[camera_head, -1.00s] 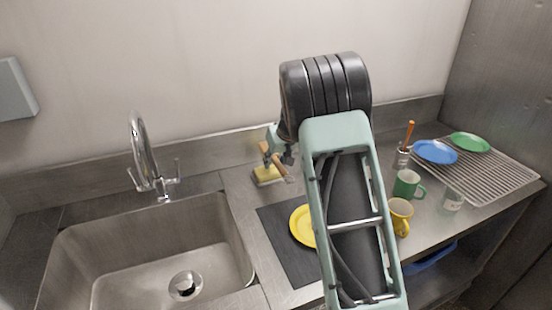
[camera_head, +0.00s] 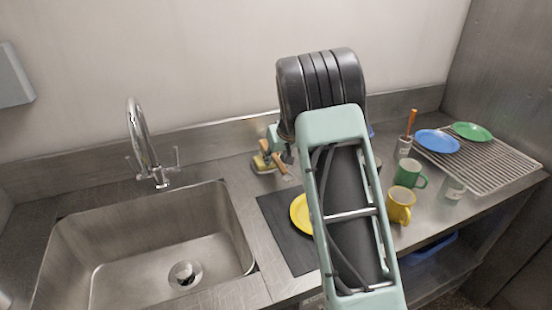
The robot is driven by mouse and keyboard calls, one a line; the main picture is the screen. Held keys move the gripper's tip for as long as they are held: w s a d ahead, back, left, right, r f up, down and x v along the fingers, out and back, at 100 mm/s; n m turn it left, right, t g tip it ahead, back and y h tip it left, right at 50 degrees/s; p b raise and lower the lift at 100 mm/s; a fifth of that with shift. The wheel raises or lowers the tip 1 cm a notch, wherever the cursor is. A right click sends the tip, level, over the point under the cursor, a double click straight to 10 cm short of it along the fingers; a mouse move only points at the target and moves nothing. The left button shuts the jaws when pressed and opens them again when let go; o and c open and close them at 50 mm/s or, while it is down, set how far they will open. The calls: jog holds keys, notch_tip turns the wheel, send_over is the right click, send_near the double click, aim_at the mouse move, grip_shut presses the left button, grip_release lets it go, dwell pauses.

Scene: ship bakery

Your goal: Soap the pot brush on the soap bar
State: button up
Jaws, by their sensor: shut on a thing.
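My gripper (camera_head: 275,145) shows only in part behind my black wrist, at the back of the counter right of the sink. It is shut on the pot brush (camera_head: 282,170), whose wooden handle slants down to the right. The fingertips and bristles are too small and covered to make out. The yellowish soap bar (camera_head: 260,167) lies on the counter just below and left of the gripper. The brush is close above or beside it; I cannot tell whether they touch.
The sink (camera_head: 150,250) with its tap (camera_head: 145,150) is left. A yellow plate (camera_head: 300,212) lies on a dark mat (camera_head: 278,222), partly behind my arm. Right stand a yellow mug (camera_head: 400,204), green mug (camera_head: 410,173), glass (camera_head: 452,190), orange-handled tool (camera_head: 410,122) and drying rack (camera_head: 495,170).

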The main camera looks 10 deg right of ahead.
aim_at(276, 158)
jog(key=shift+f+b, duration=0.6)
dwell(1.0)
jog(key=shift+r+p, duration=1.8)
jog(key=shift+r, duration=1.8)
